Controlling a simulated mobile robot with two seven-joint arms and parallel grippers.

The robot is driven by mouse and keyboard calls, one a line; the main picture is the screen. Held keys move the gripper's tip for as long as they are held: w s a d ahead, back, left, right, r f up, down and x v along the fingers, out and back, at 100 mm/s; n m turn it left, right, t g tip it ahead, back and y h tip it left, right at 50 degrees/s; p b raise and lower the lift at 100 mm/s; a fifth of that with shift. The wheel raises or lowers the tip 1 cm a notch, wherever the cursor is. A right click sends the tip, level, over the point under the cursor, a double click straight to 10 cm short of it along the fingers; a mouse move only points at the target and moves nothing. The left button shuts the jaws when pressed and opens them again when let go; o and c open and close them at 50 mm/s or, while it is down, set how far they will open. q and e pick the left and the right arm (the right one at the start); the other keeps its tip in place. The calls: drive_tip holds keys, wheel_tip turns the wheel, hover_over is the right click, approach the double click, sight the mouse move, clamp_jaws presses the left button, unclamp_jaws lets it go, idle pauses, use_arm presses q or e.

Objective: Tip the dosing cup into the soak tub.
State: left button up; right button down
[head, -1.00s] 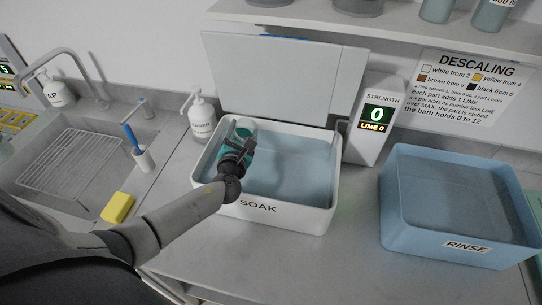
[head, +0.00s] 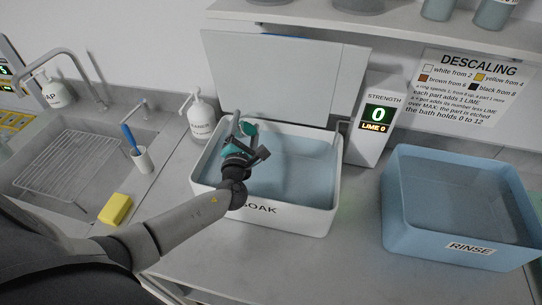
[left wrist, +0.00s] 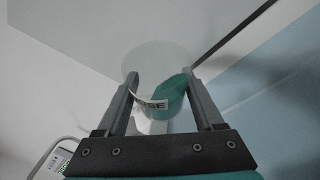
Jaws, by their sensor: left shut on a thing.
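The dosing cup (left wrist: 148,66) is a clear, see-through cup with teal liquid (left wrist: 173,97) and a white label partly readable. My left gripper (left wrist: 160,82) is shut on it, one finger on each side. In the left wrist view the liquid lies toward the right side of the cup, so the cup looks tilted. The tub holds bluish liquid (head: 295,180). My right gripper is not in view.
A strength display (head: 379,116) reading 0 stands right of the tub. A blue rinse tub (head: 450,240) is farther right. A white pump bottle (head: 201,118) stands close to the tub's left back corner. A grey panel (head: 285,75) rises behind the tub.

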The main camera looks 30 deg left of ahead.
sight(249, 115)
use_arm(q)
drive_tip(key=shift+d+r+m+t+y+b, duration=0.15)
drive_tip(key=shift+r+m+t+b, duration=0.2)
drive_tip(key=shift+m+b, duration=0.2)
drive_tip(key=shift+a+r+m+t+y+b, duration=0.15)
drive_tip(key=shift+r+m+t+b, duration=0.1)
drive_tip(key=shift+m+t+b, duration=0.25)
drive_tip(key=shift+d+r+m+t, duration=0.15)
drive_tip(key=shift+r+m+t, duration=0.05)
drive_tip(key=shift+r+m, duration=0.4)
drive_tip(key=shift+d+r+m+t, duration=0.15)
drive_tip(key=shift+r+m, duration=0.3)
drive_tip(key=shift+r, duration=0.15)
drive_tip(key=shift+d, duration=0.25)
drive_tip(key=shift+s+d+r+m+t+h, duration=0.15)
drive_tip(key=shift+d+m+t+h, duration=0.1)
drive_tip(key=shift+d+m, duration=0.15)
drive_tip(key=shift+s+d+r+m+t+h, duration=0.15)
drive_tip(key=shift+d+m+t, duration=0.1)
drive_tip(key=shift+m, duration=0.25)
drive_tip(key=shift+d+r+m+t+h, duration=0.15)
drive_tip(key=shift+r+m+t, duration=0.1)
drive_tip(key=shift+r+m, duration=0.3)
drive_tip(key=shift+d+r+m+t+h, duration=0.15)
drive_tip(key=shift+r+m+t, duration=0.1)
drive_tip(key=shift+r+m, duration=0.25)
drive_tip(key=shift+d+m, duration=0.1)
drive_tip(key=shift+m, duration=0.25)
